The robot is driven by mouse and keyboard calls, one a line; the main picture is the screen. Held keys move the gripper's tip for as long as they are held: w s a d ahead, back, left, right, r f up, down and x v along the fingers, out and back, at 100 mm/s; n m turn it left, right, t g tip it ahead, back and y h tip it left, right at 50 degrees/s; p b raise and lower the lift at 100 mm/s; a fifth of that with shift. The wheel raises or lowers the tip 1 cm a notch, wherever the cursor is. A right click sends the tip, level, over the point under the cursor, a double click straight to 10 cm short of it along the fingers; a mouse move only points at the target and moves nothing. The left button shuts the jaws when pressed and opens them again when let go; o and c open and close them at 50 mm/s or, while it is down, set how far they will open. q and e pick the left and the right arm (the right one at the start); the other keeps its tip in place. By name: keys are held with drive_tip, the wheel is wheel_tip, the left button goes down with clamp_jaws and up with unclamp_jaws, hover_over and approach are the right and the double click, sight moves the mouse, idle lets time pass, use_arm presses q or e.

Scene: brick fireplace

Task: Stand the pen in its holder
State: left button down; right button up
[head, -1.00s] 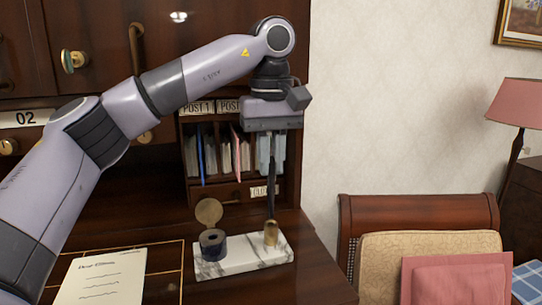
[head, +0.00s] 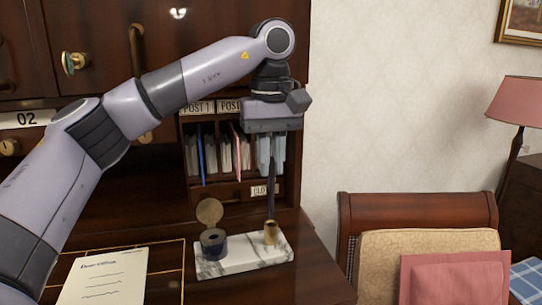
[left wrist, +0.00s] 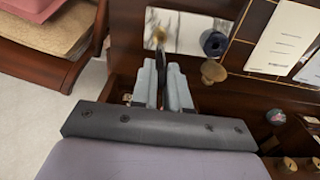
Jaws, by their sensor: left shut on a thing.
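The dark pen (head: 271,188) is upright in my left gripper (head: 271,150), which is shut on it from above. The small brass holder (head: 271,236) stands at the right end of a white marble base (head: 240,262). The pen's lower end meets the holder's mouth in the head view; I cannot tell how deep it sits. In the left wrist view, the pen (left wrist: 160,68) lies between the fingers of my left gripper (left wrist: 161,72) and points toward the brass holder (left wrist: 158,36). My right gripper is not in view.
A dark inkwell (head: 213,246) with a raised round lid stands on the marble's left end. A letter (head: 103,279) lies on the desk to the left. The letter rack (head: 186,152) is behind the gripper. A chair (head: 420,210) stands to the right.

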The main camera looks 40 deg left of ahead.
sight(271, 197)
use_arm(q)
drive_tip(key=shift+p, duration=0.35)
idle(0.5)
drive_tip(key=shift+f+b, duration=1.45)
drive_tip(key=shift+f, duration=1.15)
drive_tip(key=c, duration=1.1)
unclamp_jaws()
drive_tip(key=shift+o, duration=0.2)
drive_tip(key=shift+r, duration=0.15)
wheel_tip(271, 197, up, 7)
drive_tip(key=shift+p, duration=0.9)
